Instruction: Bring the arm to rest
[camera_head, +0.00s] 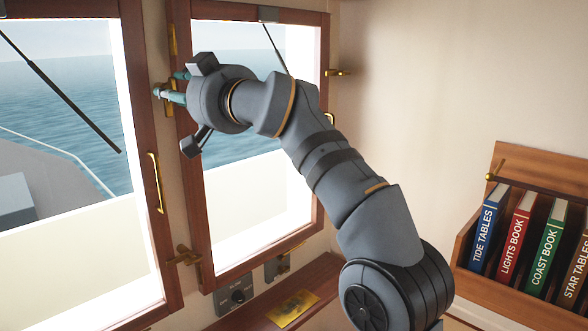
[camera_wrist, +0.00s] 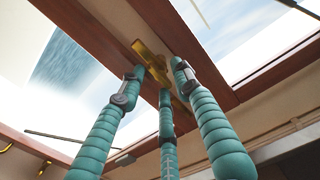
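My arm reaches up and left in the head view. Its gripper (camera_head: 166,94) is beside the window frames, at a brass latch (camera_head: 169,108) on the wooden post between two windows. In the wrist view my gripper (camera_wrist: 158,74) shows three teal, ribbed fingers. Their tips stand apart around the brass latch (camera_wrist: 150,60), with the latch showing between them. Whether any fingertip touches the latch cannot be seen. The gripper holds no loose object.
The right window (camera_head: 260,230) is close beside my arm. A lower brass latch (camera_head: 184,256) and a brass handle (camera_head: 154,183) stick out nearby. A wooden book rack (camera_head: 512,292) with several books is on the right wall. Open space lies between arm and rack.

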